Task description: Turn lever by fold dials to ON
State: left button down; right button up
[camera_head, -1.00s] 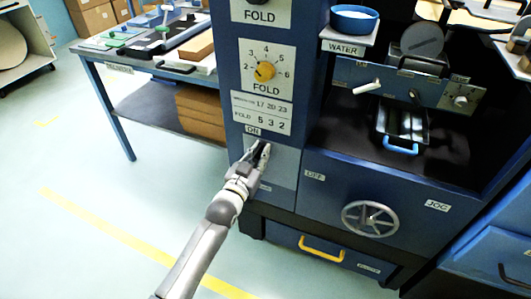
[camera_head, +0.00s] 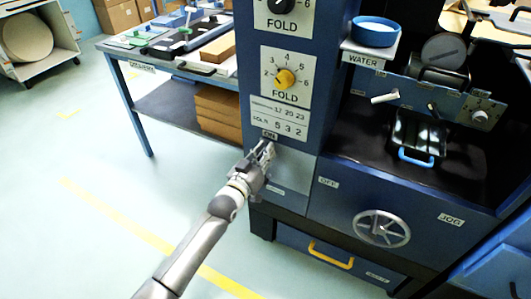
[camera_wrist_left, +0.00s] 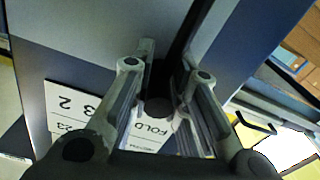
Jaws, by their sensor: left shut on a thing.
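The fold dials are on the blue column: a white dial plate with a yellow knob (camera_head: 285,78) and a dark knob (camera_head: 281,4) above it. Below them are a number card (camera_head: 279,121) and the ON label (camera_head: 269,135). My left gripper (camera_head: 264,153) is just below the ON label, against the grey panel (camera_head: 292,170). The lever is mostly hidden by the gripper in the head view. In the left wrist view, a dark lever (camera_wrist_left: 157,106) shows between the fingers, which are shut on it. The OFF label (camera_head: 328,182) is to the right and lower. My right gripper is out of view.
A spoked handwheel (camera_head: 381,229) and a yellow-handled drawer (camera_head: 331,255) are at the lower right. A water bowl (camera_head: 375,31) sits on a shelf. A side table (camera_head: 185,104) stands at the left. The floor in front is clear.

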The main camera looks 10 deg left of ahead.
pick_arm(q)
jog(key=shift+s+f, duration=0.1)
jog(key=shift+f, duration=0.3)
jog(key=c, duration=1.4)
grip_release()
jog(key=shift+a, duration=0.1)
jog(key=shift+o, duration=0.2)
jog(key=shift+r, duration=0.1)
jog(key=shift+r, duration=0.1)
jog(key=v, duration=1.2)
